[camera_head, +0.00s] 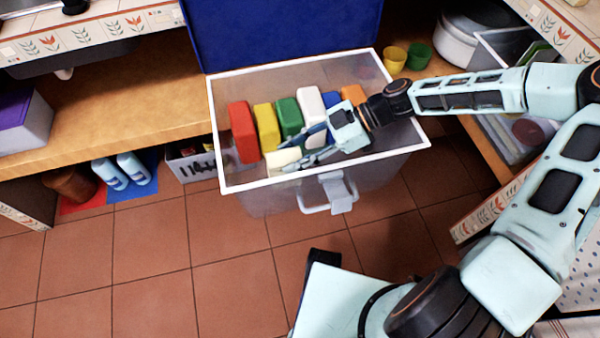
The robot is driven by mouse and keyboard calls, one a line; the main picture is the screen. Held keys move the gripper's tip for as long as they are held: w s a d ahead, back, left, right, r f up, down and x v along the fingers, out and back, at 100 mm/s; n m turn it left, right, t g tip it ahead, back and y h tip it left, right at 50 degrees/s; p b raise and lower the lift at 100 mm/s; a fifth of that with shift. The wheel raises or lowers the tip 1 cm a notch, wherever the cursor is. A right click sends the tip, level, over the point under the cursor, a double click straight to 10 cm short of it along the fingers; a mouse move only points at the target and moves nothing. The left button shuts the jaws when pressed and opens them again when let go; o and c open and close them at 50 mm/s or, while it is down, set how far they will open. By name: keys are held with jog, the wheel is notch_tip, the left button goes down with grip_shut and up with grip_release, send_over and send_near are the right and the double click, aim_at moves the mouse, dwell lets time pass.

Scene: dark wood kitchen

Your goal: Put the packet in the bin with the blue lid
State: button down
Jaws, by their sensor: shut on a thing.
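The bin (303,183) is a translucent box with a white rim and a grey front handle. Its blue lid (282,36) stands raised open at the back. My gripper (291,154) reaches in from the right over the bin's opening, and its fingers point left. It is shut on a small cream packet (281,157). The packet appears inside the rim outline, near the front left of the opening. I cannot tell how far it is above the bin floor. The fingers hide part of the packet.
Red (243,132), yellow (267,127), green (289,117), white, blue and orange items stand in a row in the bin. Yellow (395,59) and green (418,56) cups stand behind it on the right. Blue-white bottles (133,168) stand low at left. The tiled floor (150,265) in front is clear.

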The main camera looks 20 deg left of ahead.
notch_tip(320, 180, down, 7)
jog(key=shift+r+b, duration=0.1)
jog(key=shift+b, duration=0.7)
jog(key=shift+f, duration=0.25)
jog(key=c, duration=1.3)
grip_release()
jog(key=shift+r, duration=0.1)
jog(key=shift+w+d+r, duration=0.1)
jog(key=shift+r, duration=0.1)
jog(key=p+v, duration=0.1)
jog(key=v, duration=0.6)
jog(key=shift+p, duration=0.3)
jog(key=shift+w+d, duration=0.1)
